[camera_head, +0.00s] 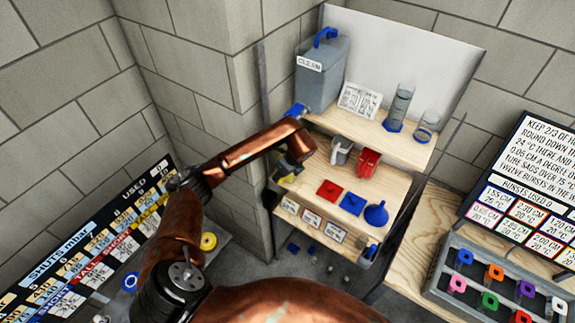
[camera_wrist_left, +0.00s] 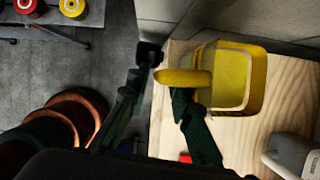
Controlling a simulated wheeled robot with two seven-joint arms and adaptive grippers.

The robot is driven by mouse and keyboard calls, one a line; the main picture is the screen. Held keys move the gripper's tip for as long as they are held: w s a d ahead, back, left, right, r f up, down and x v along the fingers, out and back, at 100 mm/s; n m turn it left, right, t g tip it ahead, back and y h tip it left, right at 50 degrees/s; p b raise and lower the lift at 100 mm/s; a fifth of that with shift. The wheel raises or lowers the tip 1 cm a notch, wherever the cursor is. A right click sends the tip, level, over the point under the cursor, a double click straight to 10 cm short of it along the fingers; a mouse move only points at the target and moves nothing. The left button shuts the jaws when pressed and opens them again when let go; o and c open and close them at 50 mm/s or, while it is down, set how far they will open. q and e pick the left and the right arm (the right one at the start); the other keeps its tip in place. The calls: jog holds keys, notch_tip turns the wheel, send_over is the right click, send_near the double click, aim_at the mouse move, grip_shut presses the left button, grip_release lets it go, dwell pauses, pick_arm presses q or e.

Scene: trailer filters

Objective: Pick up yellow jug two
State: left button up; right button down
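A yellow jug (camera_wrist_left: 228,76) stands on the wooden shelf, open at the top, with its handle (camera_wrist_left: 182,77) towards the fingers in the left wrist view. In the head view the jug (camera_head: 291,163) is mostly hidden behind my left arm. My left gripper (camera_wrist_left: 165,74) is open, with a finger on each side of the handle's near end. The right-hand finger's tip passes out of sight under the handle; whether it touches cannot be told. No mark shows which yellow jug this is. My right gripper is not in view.
A grey jug (camera_head: 341,150) and a red jug (camera_head: 369,161) stand right of the yellow one. A grey canister (camera_head: 320,75) and cylinders (camera_head: 400,105) stand on the shelf above. Block walls close in behind.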

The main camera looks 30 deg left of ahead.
pick_arm(q)
jog(key=shift+x, duration=1.25)
jog(key=shift+c, duration=0.5)
grip_shut()
jog(key=shift+w+r, duration=0.1)
